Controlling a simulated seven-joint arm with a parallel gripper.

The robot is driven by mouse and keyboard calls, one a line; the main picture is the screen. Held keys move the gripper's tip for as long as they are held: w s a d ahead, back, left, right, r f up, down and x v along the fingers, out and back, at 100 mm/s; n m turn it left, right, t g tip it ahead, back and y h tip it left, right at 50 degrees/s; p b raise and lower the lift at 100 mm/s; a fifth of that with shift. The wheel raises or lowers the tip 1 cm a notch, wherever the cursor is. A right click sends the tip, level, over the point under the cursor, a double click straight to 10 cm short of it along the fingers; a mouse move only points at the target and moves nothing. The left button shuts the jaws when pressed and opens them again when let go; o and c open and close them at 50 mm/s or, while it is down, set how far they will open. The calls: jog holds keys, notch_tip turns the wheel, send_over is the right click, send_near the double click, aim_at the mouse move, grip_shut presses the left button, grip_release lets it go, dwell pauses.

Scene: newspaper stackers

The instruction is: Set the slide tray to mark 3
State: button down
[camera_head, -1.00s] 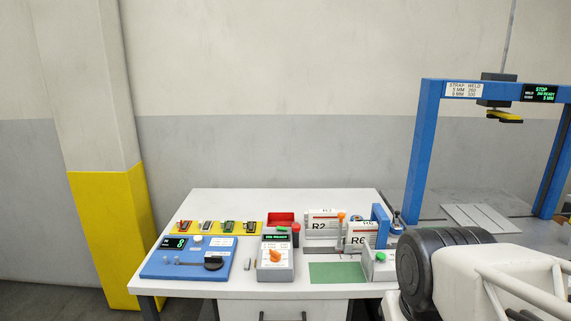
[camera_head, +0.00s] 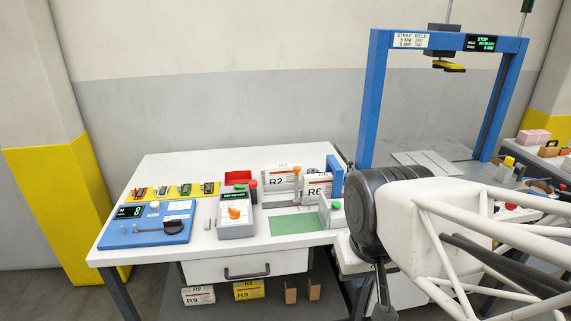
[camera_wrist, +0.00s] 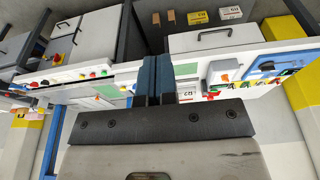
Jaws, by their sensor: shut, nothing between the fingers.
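I cannot tell for sure which part is the slide tray, and I can read no mark 3. One candidate is the grey plate area (camera_head: 420,160) under the blue gantry; another is the white fixture (camera_head: 329,211) with a green button beside the green mat (camera_head: 299,224). My gripper (camera_wrist: 155,62) shows in the wrist view as two dark blue fingers pressed together, empty. They are seen against the front edge of the white bench, apart from the devices. In the head view my arm covers the bench's right end.
The white bench (camera_head: 170,167) carries a blue device (camera_head: 153,237), a grey dial box (camera_head: 233,226), a red bin (camera_head: 240,177) and boxes labelled R2 (camera_head: 279,183) and R6 (camera_head: 315,193). A drawer (camera_head: 213,272) is below. The blue gantry (camera_head: 375,100) stands behind my arm.

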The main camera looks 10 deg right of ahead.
jog(key=c, duration=1.8)
grip_release()
